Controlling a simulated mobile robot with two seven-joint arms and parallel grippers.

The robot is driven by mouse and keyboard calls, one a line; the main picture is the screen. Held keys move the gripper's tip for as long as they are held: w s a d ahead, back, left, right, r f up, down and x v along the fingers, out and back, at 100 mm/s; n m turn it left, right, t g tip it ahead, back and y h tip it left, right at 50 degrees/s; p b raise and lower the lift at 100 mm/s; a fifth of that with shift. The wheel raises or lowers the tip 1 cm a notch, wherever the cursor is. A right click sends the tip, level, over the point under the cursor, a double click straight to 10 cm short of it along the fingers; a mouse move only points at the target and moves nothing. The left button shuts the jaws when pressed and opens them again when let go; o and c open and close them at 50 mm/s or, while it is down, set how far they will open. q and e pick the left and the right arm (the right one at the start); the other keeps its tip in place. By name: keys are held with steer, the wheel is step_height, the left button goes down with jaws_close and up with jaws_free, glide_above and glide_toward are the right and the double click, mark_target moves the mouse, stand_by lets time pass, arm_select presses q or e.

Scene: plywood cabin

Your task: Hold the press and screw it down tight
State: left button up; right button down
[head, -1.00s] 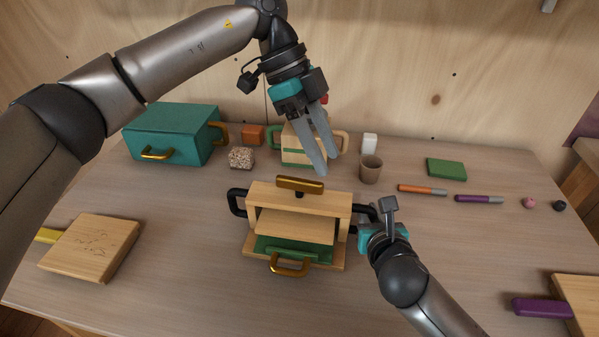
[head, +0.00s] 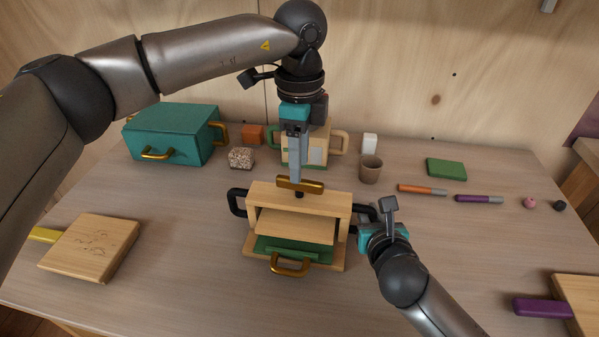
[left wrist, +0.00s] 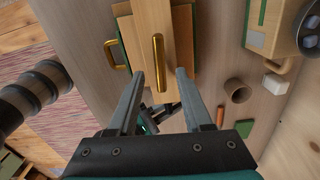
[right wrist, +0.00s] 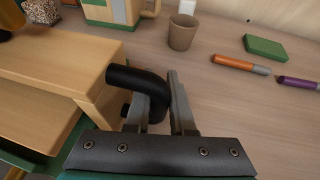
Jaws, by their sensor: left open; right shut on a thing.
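The wooden press (head: 262,194) stands mid-table in the head view, with a green lower part (head: 262,246) and a brass pull at its front. Its brass screw bar (head: 300,183) sits on top, lying left to right. My left gripper (head: 298,172) is above and just behind the bar, pointing down. In the left wrist view the bar (left wrist: 158,62) shows beyond and between the open fingers (left wrist: 160,80), apart from them. My right gripper (head: 368,226) is shut on the press's black right handle (right wrist: 140,80), which shows between its fingers (right wrist: 160,92) in the right wrist view.
A teal box (head: 172,134), an orange block (head: 252,134), a speckled block (head: 241,158), a beige-green box (head: 318,150) and a cup (head: 370,170) stand behind. Markers (head: 422,190) and a green block (head: 446,169) lie right. A wooden board (head: 88,248) lies left.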

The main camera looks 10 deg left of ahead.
mark_target(299, 188)
arm_select(q)
steer(key=shift+f, duration=1.75)
jaws_close()
